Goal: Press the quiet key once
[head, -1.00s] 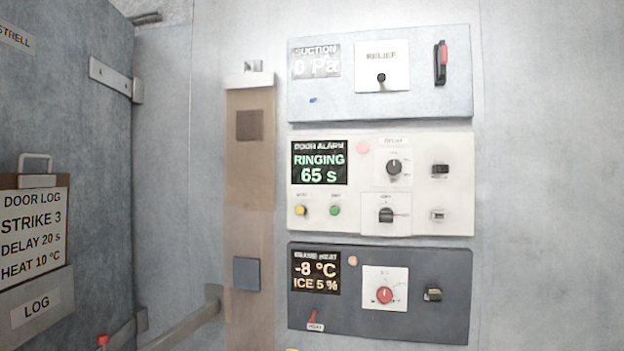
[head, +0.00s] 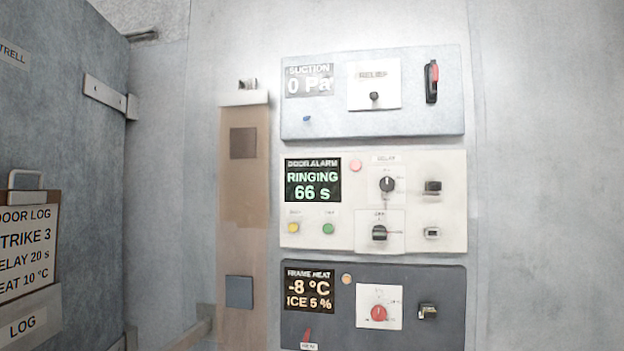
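The door alarm panel (head: 345,230) is a cream plate on the wall. Its display (head: 313,180) reads RINGING, 66 s. Below the display are a yellow key (head: 293,228) and a green key (head: 328,229). The small labels above these keys are too blurred to read, so I cannot tell which is the quiet key. A pale red lamp (head: 355,166) sits to the right of the display. Neither of my grippers is in view, and nothing covers the keys.
The suction panel (head: 335,126) is above, with a red-handled switch (head: 432,80). The dark frame heat panel (head: 345,338) is below, with a red knob (head: 379,313). A tan strip (head: 243,200) runs down the wall at left. The door log board (head: 25,255) hangs far left.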

